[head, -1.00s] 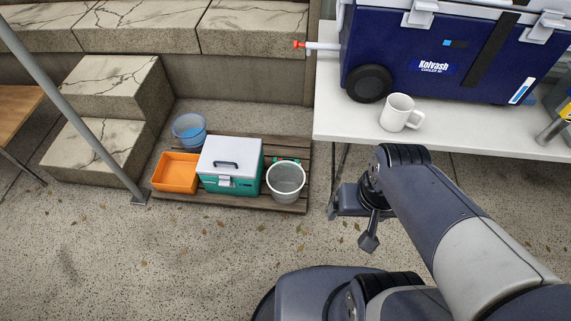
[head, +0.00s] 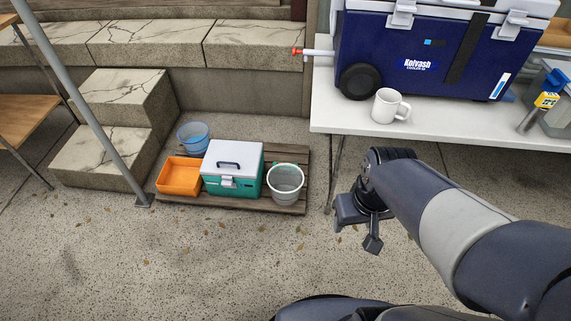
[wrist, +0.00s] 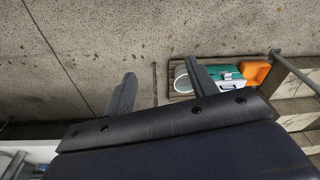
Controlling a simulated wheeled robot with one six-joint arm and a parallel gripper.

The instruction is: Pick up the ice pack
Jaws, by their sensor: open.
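I cannot make out an ice pack for certain in either view. My gripper (wrist: 160,68) is open and empty in the wrist view, its two fingers well apart over bare floor. In the head view my gripper (head: 372,243) hangs low in front of the white table, to the right of the wooden pallet. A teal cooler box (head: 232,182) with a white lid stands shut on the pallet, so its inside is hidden. A big blue cooler (head: 410,50) stands on the table, its top cut off by the frame.
The pallet (head: 290,207) also holds an orange bin (head: 179,181), a blue tub (head: 193,139) and a white bucket (head: 285,183). A white mug (head: 386,106) stands near the edge of the white table (head: 450,128). A slanting pole (head: 85,105) is at left. The front floor is clear.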

